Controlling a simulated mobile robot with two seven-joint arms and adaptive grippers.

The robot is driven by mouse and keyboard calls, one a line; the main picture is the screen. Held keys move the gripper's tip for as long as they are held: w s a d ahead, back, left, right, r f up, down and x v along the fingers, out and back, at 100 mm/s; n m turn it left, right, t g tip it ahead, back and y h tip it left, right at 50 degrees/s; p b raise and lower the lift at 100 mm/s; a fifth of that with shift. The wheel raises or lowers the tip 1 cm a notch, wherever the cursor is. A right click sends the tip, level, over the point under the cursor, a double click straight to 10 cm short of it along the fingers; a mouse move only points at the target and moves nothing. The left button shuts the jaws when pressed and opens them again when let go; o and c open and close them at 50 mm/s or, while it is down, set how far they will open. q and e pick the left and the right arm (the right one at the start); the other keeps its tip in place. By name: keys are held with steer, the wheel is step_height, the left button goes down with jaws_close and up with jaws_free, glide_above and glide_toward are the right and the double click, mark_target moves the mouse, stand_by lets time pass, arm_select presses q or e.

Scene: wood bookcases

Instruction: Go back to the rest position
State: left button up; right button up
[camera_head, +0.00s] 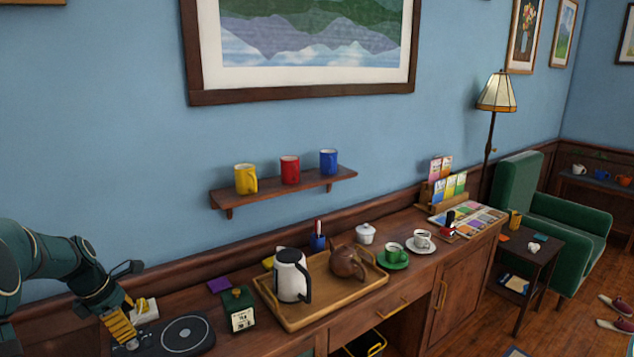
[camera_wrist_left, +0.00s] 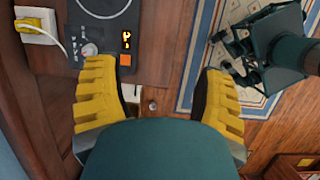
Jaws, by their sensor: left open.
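My left gripper (camera_head: 122,318) is at the lower left of the head view, just above the left end of the wooden counter (camera_head: 262,335). It is next to a dark hot plate (camera_head: 187,334) with a round disc. In the left wrist view its two yellow fingers stand wide apart with nothing between them, over the counter's front edge.
A white socket with a plug (camera_wrist_left: 35,27) is at the wall near the hot plate. A shelf (camera_head: 285,190) holds three mugs.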

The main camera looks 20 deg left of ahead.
arm_select(q)
steer(key=w+d+f+m+b, duration=0.25)
steer(key=d+f+m, duration=0.25)
steer(key=d+f, duration=0.45)
steer(key=w+d+f+m+b, duration=0.1)
steer(key=w+d+f+m, duration=0.3)
steer(key=d+f, duration=0.5)
steer(key=s+d+f+m+b, duration=0.2)
steer(key=s+d+f+m, duration=0.2)
steer(key=d, duration=0.5)
steer(key=s+d+f+m+h+b, duration=0.1)
steer(key=s+d+f+m+b, duration=0.1)
steer(key=s+d+f+m, duration=0.3)
steer(key=s+d+f+m+g+b, duration=0.1)
steer(key=s+d+f+m, duration=0.4)
steer(key=d, duration=0.8)
step_height(320, 180, down, 2)
steer(key=m+b, duration=0.1)
steer(key=m, duration=0.2)
steer(key=shift+s+d+h, duration=0.15)
steer(key=shift+d+h, duration=0.2)
steer(key=shift+h, duration=0.05)
steer(key=shift+o, duration=0.5)
arm_select(e)
step_height(320, 180, down, 10)
steer(key=s, duration=0.1)
steer(key=shift+s+a+g, duration=0.15)
steer(key=shift+a+g, duration=0.15)
steer(key=shift+a, duration=0.1)
